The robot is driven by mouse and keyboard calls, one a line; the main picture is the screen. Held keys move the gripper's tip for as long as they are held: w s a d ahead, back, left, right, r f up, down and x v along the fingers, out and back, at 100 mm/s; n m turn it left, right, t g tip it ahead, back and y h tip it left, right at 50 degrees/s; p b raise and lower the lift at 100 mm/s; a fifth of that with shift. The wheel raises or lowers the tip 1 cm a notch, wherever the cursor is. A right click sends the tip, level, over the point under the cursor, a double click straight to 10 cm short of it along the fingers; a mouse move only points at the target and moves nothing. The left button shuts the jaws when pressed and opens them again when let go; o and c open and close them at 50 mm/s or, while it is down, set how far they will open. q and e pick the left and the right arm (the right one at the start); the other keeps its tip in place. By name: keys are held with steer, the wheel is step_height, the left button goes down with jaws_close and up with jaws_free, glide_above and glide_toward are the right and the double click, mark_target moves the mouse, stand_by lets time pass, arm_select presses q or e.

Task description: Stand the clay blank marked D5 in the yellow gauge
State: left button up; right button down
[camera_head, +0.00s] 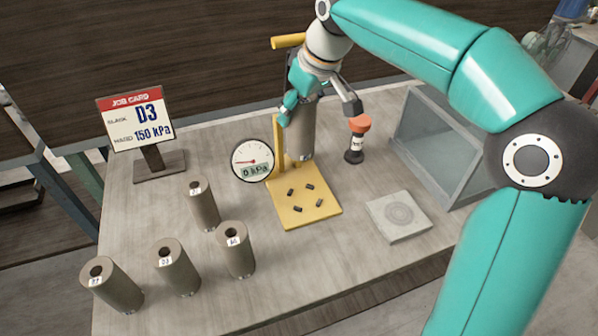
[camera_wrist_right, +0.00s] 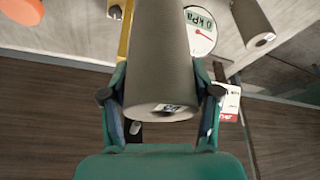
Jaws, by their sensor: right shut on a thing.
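My right gripper (camera_head: 318,103) is shut on a grey clay blank (camera_head: 301,135). It also shows in the right wrist view (camera_wrist_right: 161,93), with a finger on each side of the blank (camera_wrist_right: 160,50). The held blank is roughly upright, beside the yellow post and over the rear of the yellow gauge (camera_head: 322,208); its exact height is unclear. A small label shows on its end, but I cannot read it. The gauge plate has several dark pads and no blank standing on them. The round dial (camera_head: 252,160) reads 0 kPa. My left gripper is not in view.
Several other blanks (camera_head: 178,272) stand at the front left, with small labels mostly unclear. The job card (camera_head: 135,115) reads D3, 150 kPa. A red-topped dark tool (camera_head: 356,145), a square plate (camera_head: 398,215) and a glass-sided box (camera_head: 435,145) stand right of the gauge.

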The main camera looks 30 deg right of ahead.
mark_target(312, 148)
steer(key=f, duration=1)
steer(key=shift+s+d+f+b, duration=0.2)
steer(key=shift+d+f+b, duration=0.1)
steer(key=shift+f+b, duration=0.1)
step_height(312, 148, down, 5)
steer(key=shift+r, duration=0.15)
steer(key=shift+c, duration=1.3)
jaws_free()
steer(key=v, duration=1)
steer(key=shift+s+r, duration=0.15)
steer(key=shift+r, duration=0.2)
steer(key=shift+s+r, duration=0.3)
steer(key=shift+r, duration=0.25)
